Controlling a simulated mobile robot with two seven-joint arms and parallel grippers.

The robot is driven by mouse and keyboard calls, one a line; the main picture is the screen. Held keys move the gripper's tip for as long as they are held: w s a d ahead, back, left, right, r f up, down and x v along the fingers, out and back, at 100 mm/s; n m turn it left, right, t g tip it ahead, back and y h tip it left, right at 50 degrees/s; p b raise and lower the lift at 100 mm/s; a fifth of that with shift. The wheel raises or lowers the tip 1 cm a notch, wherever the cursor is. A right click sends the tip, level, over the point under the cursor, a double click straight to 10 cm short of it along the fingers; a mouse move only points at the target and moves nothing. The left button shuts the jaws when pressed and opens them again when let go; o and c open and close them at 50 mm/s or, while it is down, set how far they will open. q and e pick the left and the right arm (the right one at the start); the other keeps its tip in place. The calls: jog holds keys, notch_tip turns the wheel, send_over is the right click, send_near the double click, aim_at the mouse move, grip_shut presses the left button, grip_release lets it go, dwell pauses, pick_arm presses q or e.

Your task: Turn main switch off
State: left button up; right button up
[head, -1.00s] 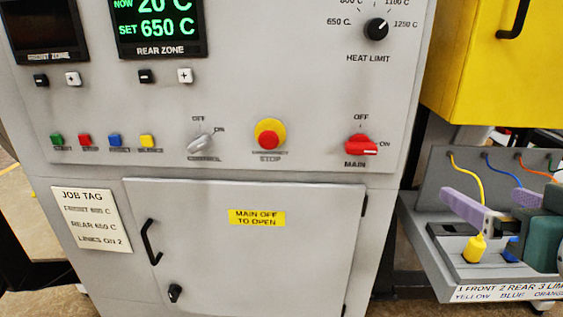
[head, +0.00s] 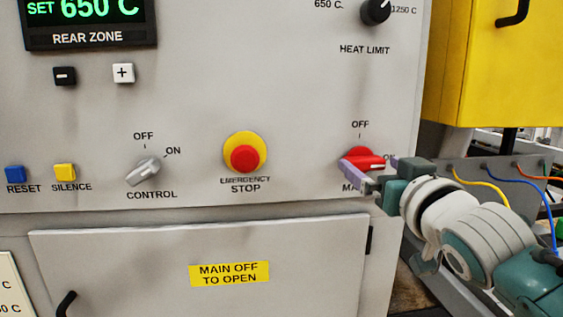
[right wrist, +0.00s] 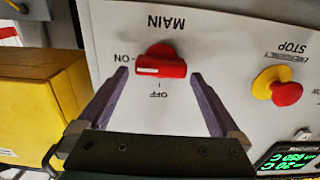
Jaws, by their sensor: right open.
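The red main switch (head: 362,158) sits on the lower right of the grey panel. Its white mark points right, toward ON, with OFF above it. My right gripper (head: 370,166) is open in front of the switch, with its purple fingers to either side of the red handle and partly covering the MAIN label. In the right wrist view, the switch (right wrist: 161,62) appears upside down between the two spread fingertips (right wrist: 160,77); nothing is gripped. I cannot tell whether the fingers reach past the handle's face. My left gripper is out of view.
The emergency stop (head: 244,157) is left of the main switch, and the control switch (head: 143,171) farther left. A closed door (head: 150,265) labelled MAIN OFF TO OPEN is below. A yellow box (head: 475,70) and coloured cables (head: 485,183) are at right.

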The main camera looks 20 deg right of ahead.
jog(key=shift+x, duration=1.05)
jog(key=c, duration=1.1)
jog(key=shift+c, duration=0.2)
